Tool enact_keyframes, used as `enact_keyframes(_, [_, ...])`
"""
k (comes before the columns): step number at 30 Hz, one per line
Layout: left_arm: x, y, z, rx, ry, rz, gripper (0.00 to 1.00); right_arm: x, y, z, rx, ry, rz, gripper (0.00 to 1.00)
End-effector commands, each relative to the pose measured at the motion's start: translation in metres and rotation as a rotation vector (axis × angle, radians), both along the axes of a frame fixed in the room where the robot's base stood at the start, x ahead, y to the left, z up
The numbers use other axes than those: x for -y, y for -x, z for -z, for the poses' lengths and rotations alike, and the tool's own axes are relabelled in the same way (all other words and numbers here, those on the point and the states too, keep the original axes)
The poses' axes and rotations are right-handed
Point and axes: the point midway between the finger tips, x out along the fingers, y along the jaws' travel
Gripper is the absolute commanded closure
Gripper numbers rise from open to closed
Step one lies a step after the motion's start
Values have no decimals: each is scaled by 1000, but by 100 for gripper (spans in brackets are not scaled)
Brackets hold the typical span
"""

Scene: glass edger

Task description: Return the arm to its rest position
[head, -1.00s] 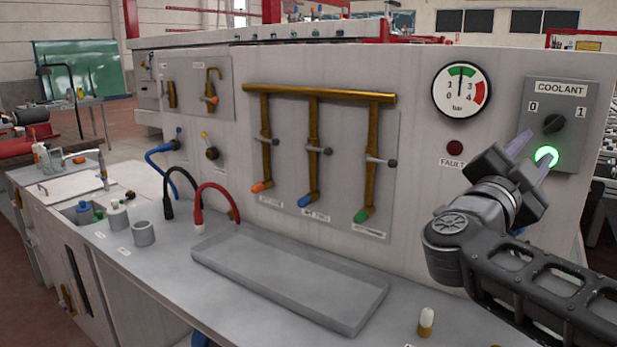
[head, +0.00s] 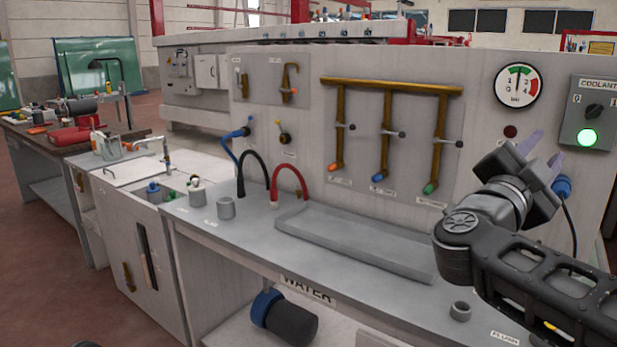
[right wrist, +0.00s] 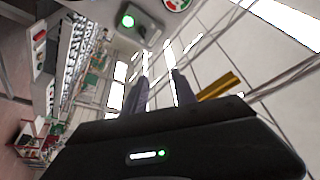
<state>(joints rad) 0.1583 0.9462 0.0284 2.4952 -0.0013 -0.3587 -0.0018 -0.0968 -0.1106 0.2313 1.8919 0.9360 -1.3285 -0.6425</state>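My right gripper (head: 543,150) is raised in front of the machine panel at the right of the head view. Its two pale fingers are apart with nothing between them. In the right wrist view the fingers (right wrist: 160,92) also stand apart and empty. The coolant switch box (head: 592,113) is up and right of the gripper, with a dark knob (head: 594,111) and a lit green lamp (head: 587,137). The fingers do not appear to touch it. The box (right wrist: 143,24) also shows at the top of the right wrist view. My left gripper is not in view.
Brass pipes with valves (head: 390,88) and blue, black and red hoses (head: 290,172) project from the panel. A pressure gauge (head: 517,84) hangs above.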

Motion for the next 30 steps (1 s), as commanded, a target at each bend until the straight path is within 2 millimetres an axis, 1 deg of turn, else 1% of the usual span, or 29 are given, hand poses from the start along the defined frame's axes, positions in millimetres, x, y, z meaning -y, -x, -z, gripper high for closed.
enact_keyframes(2, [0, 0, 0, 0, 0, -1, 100, -3, -4, 1, 22, -20, -31, 67])
enact_keyframes(5, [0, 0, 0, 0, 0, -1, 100, -15, -16, -2, 45, -18, -107, 67])
enact_keyframes(8, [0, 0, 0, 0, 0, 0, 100, -30, -27, 1, 48, -1, -183, 67])
enact_keyframes(10, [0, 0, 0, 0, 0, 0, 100, -42, -36, 7, 42, 12, -236, 67])
enact_keyframes(14, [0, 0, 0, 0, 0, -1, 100, -65, -57, 27, 4, 33, -334, 67])
enact_keyframes(17, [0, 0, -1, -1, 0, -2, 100, -85, -76, 51, -46, 48, -412, 67])
enact_keyframes(20, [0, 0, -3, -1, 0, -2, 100, -106, -95, 85, -112, 59, -494, 67])
enact_keyframes(23, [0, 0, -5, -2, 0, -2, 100, -132, -113, 130, -203, 64, -590, 67])
enact_keyframes(24, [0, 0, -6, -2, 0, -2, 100, -144, -120, 156, -254, 65, -637, 67])
enact_keyframes(26, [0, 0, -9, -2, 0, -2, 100, -163, -128, 198, -339, 59, -708, 67])
enact_keyframes(27, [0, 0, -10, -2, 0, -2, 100, -175, -131, 229, -399, 53, -755, 67])
enact_keyframes(29, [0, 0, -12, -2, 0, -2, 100, -192, -131, 277, -495, 38, -823, 67])
enact_keyframes(30, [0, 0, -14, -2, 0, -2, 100, -203, -128, 308, -558, 25, -868, 67])
